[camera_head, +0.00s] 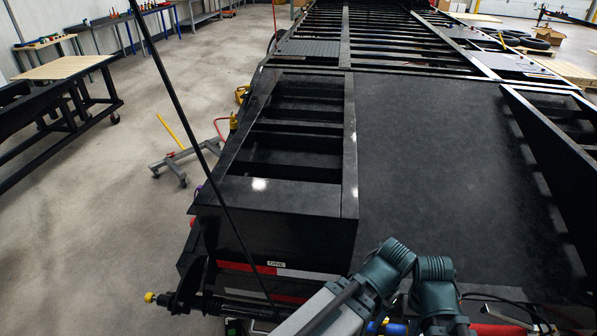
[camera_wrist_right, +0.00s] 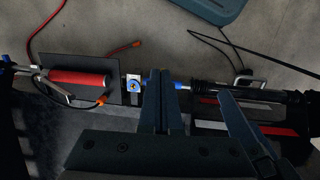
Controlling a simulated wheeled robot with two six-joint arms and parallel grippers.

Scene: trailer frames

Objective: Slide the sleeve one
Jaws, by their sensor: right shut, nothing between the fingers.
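In the right wrist view a coupling line runs across the trailer's front: a red cylinder (camera_wrist_right: 82,78) at left, a metal block (camera_wrist_right: 133,86) with a blue fitting, then a black ribbed sleeve-like part (camera_wrist_right: 212,88) at right. I cannot tell for certain which part is the sleeve. My right gripper (camera_wrist_right: 163,72) is shut and empty, its tips overlapping the line between block and ribbed part; I cannot tell whether they touch it. A bluish bar (camera_wrist_right: 240,130) stands to its right. My left gripper is not in view. In the head view my arm hides part of the trailer's front edge.
The black trailer frame (camera_head: 345,135) fills the head view's middle. A black rod (camera_head: 185,120) slants up at left. A wheeled stand (camera_head: 185,155) and a workbench (camera_head: 65,68) stand on the floor at left. Cables (camera_wrist_right: 240,55) lie near the line in the wrist view.

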